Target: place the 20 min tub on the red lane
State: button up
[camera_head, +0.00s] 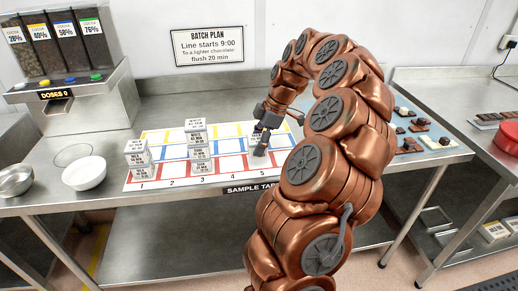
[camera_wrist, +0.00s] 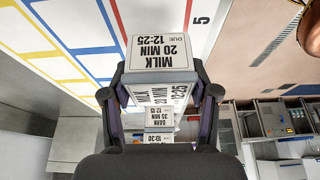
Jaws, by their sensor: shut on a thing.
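The tub labelled MILK 20 MIN, due 12:25 (camera_wrist: 160,55), is between the fingers of my gripper (camera_wrist: 160,92) in the wrist view. My gripper (camera_head: 264,138) is shut on it. The red lane (camera_head: 232,164) is the front row of the white mat. I cannot tell whether the held tub touches the mat. My arm hides the mat's right end.
A white bowl (camera_head: 85,174) and a steel bowl (camera_head: 15,180) are at the left. A dispenser (camera_head: 72,90) stands behind them. A blue board with chocolate pieces (camera_head: 440,143) lies at the right.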

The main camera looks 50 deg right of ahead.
jog(key=shift+w+d+f, duration=0.1)
jog(key=shift+w+d, duration=0.05)
jog(key=shift+d, duration=0.25)
jog(key=shift+f+p, duration=0.75)
jog(key=shift+f, duration=0.9)
jog(key=shift+f+b, duration=0.25)
jog(key=shift+b, duration=0.05)
jog(key=o, duration=1.2)
jog(key=shift+o, duration=0.2)
jog(key=shift+r, duration=0.1)
jog(key=b+v, duration=0.1)
jog(key=v, duration=1.1)
jog(key=shift+a+r, duration=0.1)
